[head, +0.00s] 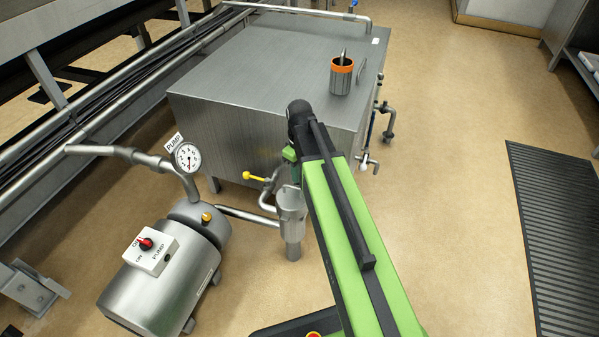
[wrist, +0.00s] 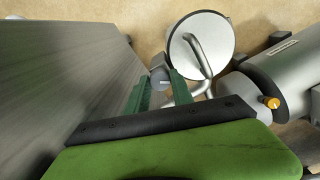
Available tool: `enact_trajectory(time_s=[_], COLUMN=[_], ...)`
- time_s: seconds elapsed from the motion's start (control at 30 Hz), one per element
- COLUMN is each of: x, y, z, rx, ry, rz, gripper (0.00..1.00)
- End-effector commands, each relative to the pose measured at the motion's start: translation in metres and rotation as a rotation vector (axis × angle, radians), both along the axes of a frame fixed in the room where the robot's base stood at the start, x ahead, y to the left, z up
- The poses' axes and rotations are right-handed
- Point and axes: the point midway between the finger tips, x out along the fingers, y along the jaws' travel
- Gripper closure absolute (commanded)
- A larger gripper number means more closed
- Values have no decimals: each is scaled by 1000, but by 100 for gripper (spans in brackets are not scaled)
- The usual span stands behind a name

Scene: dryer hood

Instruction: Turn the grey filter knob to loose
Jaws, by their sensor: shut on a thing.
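The grey filter knob (wrist: 159,78) shows in the wrist view as a small round grey end with a pale mark, between the tips of my gripper's green fingers (wrist: 160,88). My gripper is shut on the knob. What setting the mark points to is too small to read. In the head view the grey filter (head: 292,208) stands beside the tank, just left of my arm. My gripper (head: 290,155) is largely hidden there behind my arm, and the knob cannot be made out.
The steel tank (head: 235,125) is close beside my gripper. A yellow-handled valve (head: 255,177), a pressure gauge (head: 187,157) and the pump (head: 165,275) stand to the left. An orange-rimmed container (head: 341,77) is on the tank. Floor at the right is clear around a dark mat (head: 555,220).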

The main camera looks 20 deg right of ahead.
Motion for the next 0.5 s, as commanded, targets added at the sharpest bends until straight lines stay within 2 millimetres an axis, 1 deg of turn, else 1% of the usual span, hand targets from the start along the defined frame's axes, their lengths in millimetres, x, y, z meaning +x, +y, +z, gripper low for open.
enact_trajectory(time_s=[0.5], x=[0], y=[1], z=[0], rx=[3], ry=[0], rz=[489], gripper=[100])
